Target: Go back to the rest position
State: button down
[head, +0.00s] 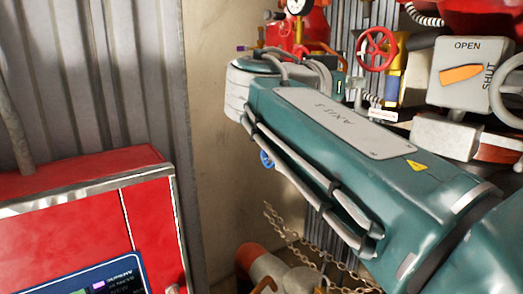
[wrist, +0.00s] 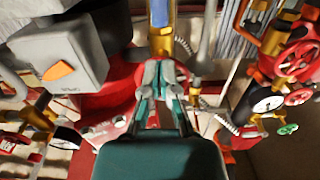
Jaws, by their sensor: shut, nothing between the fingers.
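My gripper (wrist: 160,70) shows in the middle of the wrist view, pointing away toward the pipework. Its fingers are close together, with nothing held between them. A red round part and a brass fitting with a blue band (wrist: 161,22) appear behind the fingertips; I cannot tell the gap to them. In the head view my teal arm stretches from the lower right to the upper middle, and its far end hides the gripper.
A grey box with an orange lever (head: 460,73) stands right of my arm, near a red handwheel (head: 376,48). A red cabinet (head: 75,225) fills the lower left. A chain (head: 283,228) hangs below the arm. Red valves (wrist: 297,58) crowd the wrist view's right.

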jog(key=shift+v, duration=1.2)
jog(key=s+d+f+n+g+y, duration=0.2)
jog(key=s+d+f+n+y, duration=0.15)
jog(key=f, duration=0.55)
jog(key=s+d+f+n+g+y, duration=0.1)
jog(key=s+d+f+n+y, duration=0.25)
jog(key=f, duration=0.55)
jog(key=s+a+f+n+g+y, duration=0.1)
jog(key=s+a+f+n+y, duration=0.1)
jog(key=s+f, duration=0.4)
jog(key=s+a+f+n+g+y, duration=0.1)
jog(key=s+f+y, duration=0.4)
jog(key=f, duration=0.8)
jog(key=shift+s+a+f+n+y, duration=0.3)
jog(key=shift+s+a+f+n, duration=0.15)
jog(key=shift+a, duration=0.3)
